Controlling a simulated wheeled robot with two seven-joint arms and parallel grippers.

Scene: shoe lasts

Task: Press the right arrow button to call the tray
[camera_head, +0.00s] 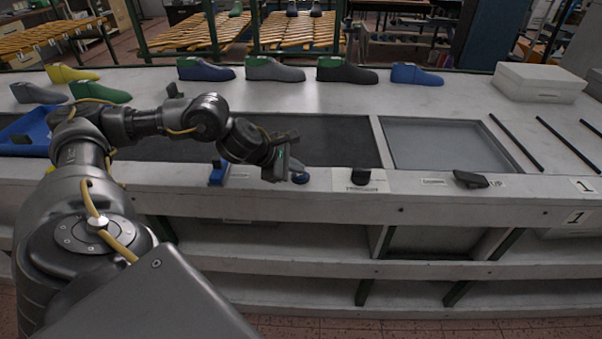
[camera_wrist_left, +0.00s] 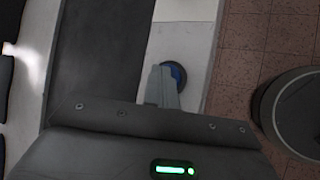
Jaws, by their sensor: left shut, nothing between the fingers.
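A round blue button (camera_head: 302,179) sits on the white front ledge of the counter. My left gripper (camera_head: 291,172) is shut and empty at this button, its fingertips just at or over it. In the left wrist view the shut fingers (camera_wrist_left: 162,88) partly cover the round blue button (camera_wrist_left: 178,74). Whether they touch it I cannot tell. No arrow mark can be read on it. A second blue control (camera_head: 218,173) stands further left on the ledge. A blue tray (camera_head: 38,128) lies at the far left, partly hidden by my arm. My right gripper is not in view.
A dark belt (camera_head: 335,140) runs behind the ledge. A black knob (camera_head: 360,177) and a black handheld device (camera_head: 470,179) sit to the right on the ledge. Several shoe lasts (camera_head: 275,69) line the back. A white box (camera_head: 538,82) stands at the back right.

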